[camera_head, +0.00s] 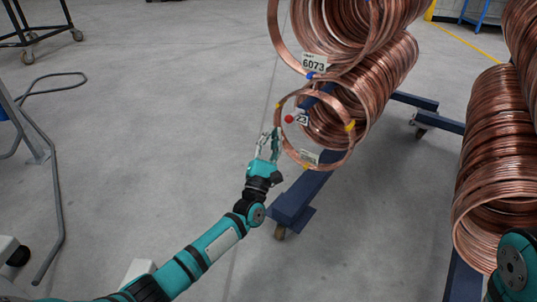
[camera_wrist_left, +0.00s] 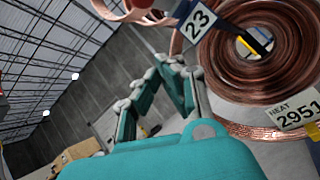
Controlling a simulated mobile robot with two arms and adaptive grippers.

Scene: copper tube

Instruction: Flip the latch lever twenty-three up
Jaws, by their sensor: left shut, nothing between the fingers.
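The tag reading 23 (camera_head: 301,119) hangs at the front of the lower copper coil, beside a red knob (camera_head: 289,118) that looks like the lever's end. My left gripper (camera_head: 273,137) is shut and empty, just below and left of the knob, near the coil's front loop, apart from the knob as far as I can tell. Its fingers also show in the left wrist view (camera_wrist_left: 172,68). My right gripper is out of view.
The lower copper coil (camera_head: 375,88) sits on a blue rack (camera_head: 296,203) under another coil with a 6073 tag (camera_head: 314,63). A blue knob (camera_head: 309,76) is below that tag. More coils (camera_head: 495,135) stand at the right. The floor at left is mostly clear.

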